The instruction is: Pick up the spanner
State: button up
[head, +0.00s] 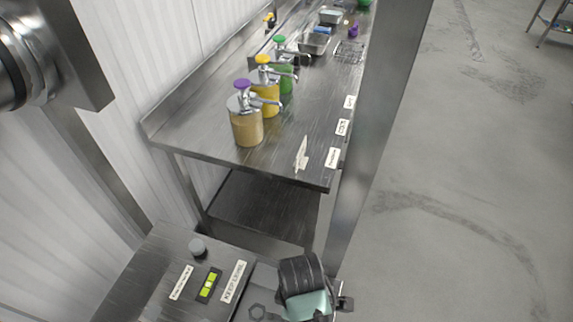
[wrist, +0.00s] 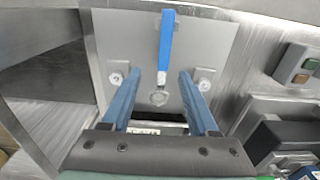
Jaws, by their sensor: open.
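My gripper (wrist: 160,75) shows in the wrist view with its two blue fingers apart and nothing between them that I can see gripped. My fingertips are hidden there.
The grey plate (wrist: 107,35) has round fittings on both sides. A button box (wrist: 298,65) stands at the right. In the head view a steel table (head: 215,140) carries pump bottles (head: 247,128) and trays. A steel post (head: 375,130) rises beside it; open floor (head: 470,170) is right.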

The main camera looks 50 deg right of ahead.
jog(key=shift+w+f, duration=0.1)
jog(key=shift+f, duration=0.75)
jog(key=f, duration=0.2)
jog(key=f+p, duration=0.1)
jog(key=f, duration=0.1)
jog(key=shift+s+a, duration=0.25)
jog(key=shift+a, duration=0.1)
jog(key=shift+w+f, duration=0.1)
jog(key=shift+f, duration=0.55)
grip_shut()
